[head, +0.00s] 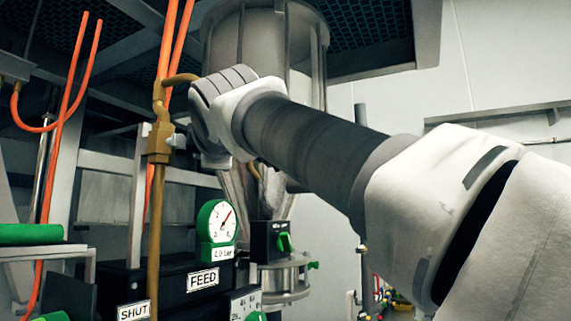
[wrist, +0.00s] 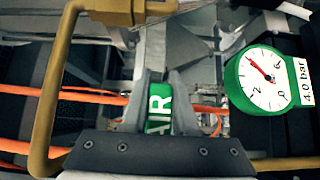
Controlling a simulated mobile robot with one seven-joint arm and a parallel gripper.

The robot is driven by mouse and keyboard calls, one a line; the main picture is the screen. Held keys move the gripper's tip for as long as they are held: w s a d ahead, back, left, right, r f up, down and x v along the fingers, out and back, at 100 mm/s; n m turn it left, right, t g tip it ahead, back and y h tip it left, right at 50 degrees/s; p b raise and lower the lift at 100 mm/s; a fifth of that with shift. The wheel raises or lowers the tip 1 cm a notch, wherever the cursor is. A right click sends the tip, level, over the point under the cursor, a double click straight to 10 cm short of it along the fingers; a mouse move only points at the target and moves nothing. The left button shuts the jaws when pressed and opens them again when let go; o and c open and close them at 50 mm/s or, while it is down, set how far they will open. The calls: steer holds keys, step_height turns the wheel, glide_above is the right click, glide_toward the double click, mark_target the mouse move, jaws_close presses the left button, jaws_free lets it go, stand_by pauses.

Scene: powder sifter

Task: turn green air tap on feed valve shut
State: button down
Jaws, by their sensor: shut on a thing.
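The green air tap handle (wrist: 158,112), lettered AIR, shows in the middle of the wrist view. My gripper (wrist: 156,82) is shut on it, with grey fingers on both sides of the green. A brass valve body (wrist: 115,10) is at the top of the wrist view, with a bent brass pipe (wrist: 52,95) at left. In the head view the brass valve body (head: 160,142) sits on an upright brass pipe, just left of my wrist. My wrist hides the tap handle and most of my fingers there.
A green-rimmed pressure gauge (head: 218,220) stands above the FEED label (head: 202,281); it is close on the right in the wrist view (wrist: 262,78). A SHUT label (head: 133,311) is lower left. Orange hoses (head: 72,110) run at left. A large grey hopper (head: 265,40) is behind my wrist.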

steer(key=shift+f, duration=0.15)
steer(key=c, duration=0.7)
jaws_free()
steer(key=shift+s+d, duration=0.1)
steer(key=shift+s, duration=0.1)
